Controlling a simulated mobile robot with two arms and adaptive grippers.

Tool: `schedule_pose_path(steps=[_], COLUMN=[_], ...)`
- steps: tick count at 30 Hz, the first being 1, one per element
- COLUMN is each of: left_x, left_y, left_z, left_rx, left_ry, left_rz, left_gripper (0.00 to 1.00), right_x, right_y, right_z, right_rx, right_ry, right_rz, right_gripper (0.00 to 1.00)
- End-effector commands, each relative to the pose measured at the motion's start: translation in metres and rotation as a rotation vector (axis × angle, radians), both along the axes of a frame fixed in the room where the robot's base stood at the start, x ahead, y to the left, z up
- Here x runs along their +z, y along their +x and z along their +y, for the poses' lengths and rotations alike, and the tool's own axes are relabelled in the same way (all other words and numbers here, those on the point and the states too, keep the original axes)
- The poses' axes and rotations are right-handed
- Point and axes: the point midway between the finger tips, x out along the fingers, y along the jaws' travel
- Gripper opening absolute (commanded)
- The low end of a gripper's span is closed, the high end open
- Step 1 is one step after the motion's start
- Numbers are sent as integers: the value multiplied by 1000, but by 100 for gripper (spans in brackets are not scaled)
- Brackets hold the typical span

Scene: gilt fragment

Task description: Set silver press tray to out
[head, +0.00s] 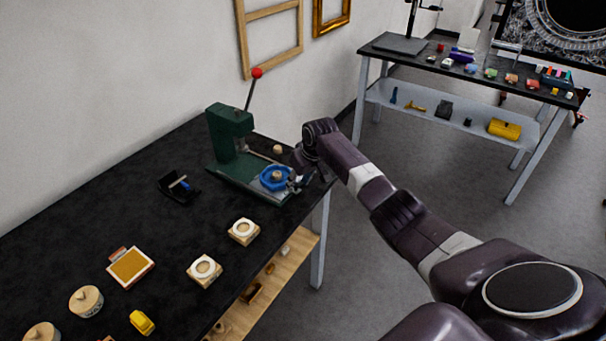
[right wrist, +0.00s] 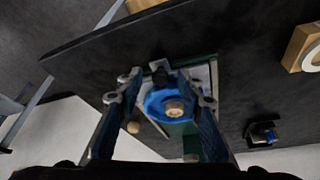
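The green press (head: 230,140) stands on the black table, with a red-knobbed lever (head: 256,74) raised above it. A blue round piece (head: 268,184) with a wooden knob sits at the front of the press base; it also shows in the right wrist view (right wrist: 155,107). A silver tray surface (right wrist: 203,76) shows beside the blue piece, mostly covered; how far out it sits I cannot tell. My right gripper (head: 296,183) is at the right front of the press. In the right wrist view its fingers (right wrist: 161,92) are apart, on either side of the blue piece. My left gripper is out of view.
White rings on wooden blocks (head: 243,231), a gold-coloured pad (head: 130,267) and a small black holder (head: 178,187) lie on the black table (head: 70,220). A second table (head: 400,62) with several small items stands at the back right. Open floor lies between the tables.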

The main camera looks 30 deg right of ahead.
Motion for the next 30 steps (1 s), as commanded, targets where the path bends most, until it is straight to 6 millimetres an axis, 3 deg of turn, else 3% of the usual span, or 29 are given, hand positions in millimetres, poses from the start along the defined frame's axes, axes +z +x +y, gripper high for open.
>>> schedule_pose_path(steps=[18, 30], left_x=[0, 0], left_y=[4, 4], left_z=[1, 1], left_rx=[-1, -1], left_ry=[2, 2], left_rz=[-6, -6], left_gripper=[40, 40], right_x=[94, 103], right_y=[-39, -44], right_z=[-4, -3], right_rx=[-3, -2], right_ry=[-1, 0], right_rz=[-1, 2], right_gripper=[34, 34])
